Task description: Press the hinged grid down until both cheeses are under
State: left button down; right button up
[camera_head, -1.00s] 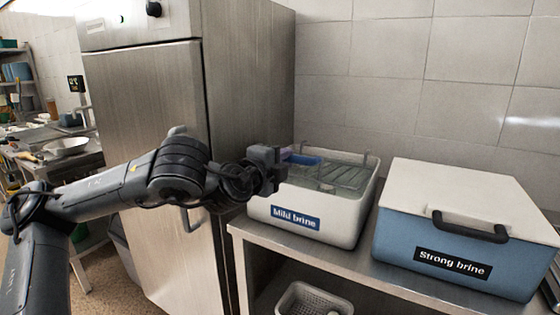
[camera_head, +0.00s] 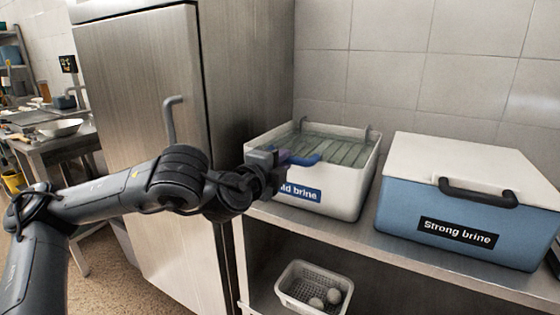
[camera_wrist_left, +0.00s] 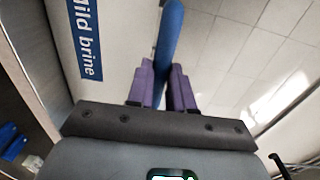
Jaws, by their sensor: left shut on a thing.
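The white Mild brine tub (camera_head: 345,198) stands open on the steel bench, with greenish liquid inside. The hinged grid (camera_head: 335,150) lies nearly flat across it at about the liquid's level. Its blue handle (camera_head: 306,160) is at the tub's front rim. My left gripper (camera_head: 280,158) is shut on this handle, at the tub's front left. In the left wrist view, the purple fingers (camera_wrist_left: 161,86) close around the blue handle (camera_wrist_left: 171,38). I cannot make out any cheese in the tub. My right gripper is not in view.
The closed blue Strong brine box (camera_head: 460,215) with a white lid stands to the right. A perforated basket (camera_head: 291,298) with two pale rounded items (camera_head: 325,299) sits on the lower shelf. A steel cabinet (camera_head: 140,110) stands close on the left.

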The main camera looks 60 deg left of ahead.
pick_arm(q)
notch_tip(320, 180, down, 2)
jog(key=shift+w+g, duration=0.15)
jog(key=shift+g, duration=0.15)
jog(key=c, duration=1)
grip_release()
jog(key=shift+c, duration=0.2)
jog(key=shift+r, duration=0.2)
jog(key=b+v, duration=0.5)
jog(key=v, duration=0.6)
jog(key=shift+a, duration=0.2)
